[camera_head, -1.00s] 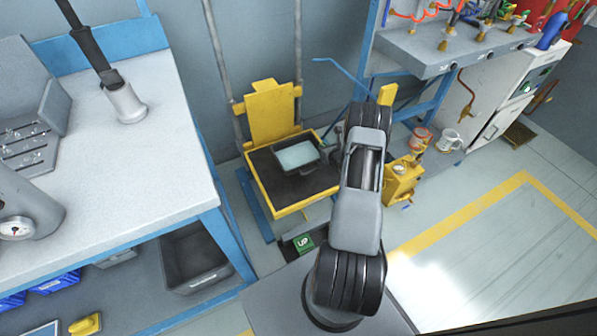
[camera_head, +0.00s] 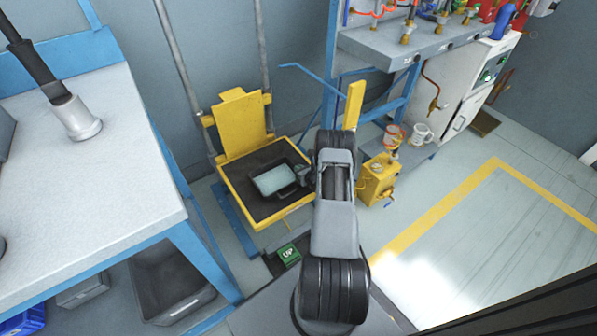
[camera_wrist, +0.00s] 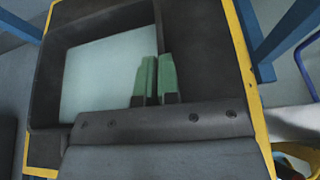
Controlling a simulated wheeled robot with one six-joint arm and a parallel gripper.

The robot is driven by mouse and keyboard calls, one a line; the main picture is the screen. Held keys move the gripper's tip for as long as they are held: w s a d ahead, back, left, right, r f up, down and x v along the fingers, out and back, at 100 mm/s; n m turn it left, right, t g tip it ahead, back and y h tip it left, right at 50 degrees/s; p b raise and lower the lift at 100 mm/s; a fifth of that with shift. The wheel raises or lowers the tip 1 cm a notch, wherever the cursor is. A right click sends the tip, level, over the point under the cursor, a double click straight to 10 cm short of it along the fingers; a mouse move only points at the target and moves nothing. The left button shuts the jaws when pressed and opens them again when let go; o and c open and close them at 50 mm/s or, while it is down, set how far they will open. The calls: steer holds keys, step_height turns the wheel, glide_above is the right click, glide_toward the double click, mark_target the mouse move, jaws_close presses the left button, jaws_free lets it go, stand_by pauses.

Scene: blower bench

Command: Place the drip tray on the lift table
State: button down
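The drip tray (camera_head: 275,180), dark-walled with a pale bluish floor, is over the black top of the lift table (camera_head: 243,159), inside its yellow rim. It looks level and low; I cannot tell whether it bears fully on the top. My gripper (camera_head: 304,174) is at the tray's right side, partly hidden by my arm. In the wrist view, the green fingertips of my gripper (camera_wrist: 156,78) are close together on either side of the tray wall, one over the pale floor of the tray (camera_wrist: 100,80). The lift table (camera_wrist: 243,62) shows its yellow edge there.
A yellow pump-like unit (camera_head: 377,182) stands on the floor to the right of my arm. A grey-topped blue bench (camera_head: 120,170) is at left. A green UP sign (camera_head: 289,252) is in front of the lift table. Open floor (camera_head: 460,240) lies at right.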

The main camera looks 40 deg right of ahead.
steer(key=shift+f, duration=0.15)
steer(key=c, duration=1.3)
jaws_free()
steer(key=shift+c, duration=0.2)
